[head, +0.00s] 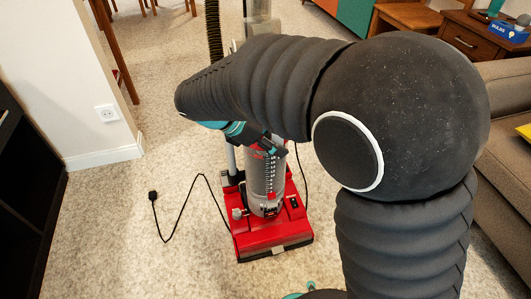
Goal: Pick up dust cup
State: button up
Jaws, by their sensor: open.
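An upright vacuum cleaner with a red base (272,240) stands on the carpet in the middle of the head view. Its dust cup (266,182) is a clear grey cylinder with scale marks, upright above the red base. My gripper (262,142), dark with teal parts, is at the upper front of the cup and reads as open. My arm covers much of the gripper and the cup's top. I cannot tell whether the fingers touch the cup.
A black cord with a plug (153,196) lies on the carpet left of the vacuum. A white wall (60,70) and a dark cabinet (25,180) are at left. A sofa (505,105) and wooden side table (480,42) are at right. The carpet left of the vacuum is mostly open.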

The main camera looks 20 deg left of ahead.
jog(key=shift+w+d+f, duration=0.1)
jog(key=shift+d+f, duration=0.15)
grip_shut()
jog(key=shift+r, duration=0.2)
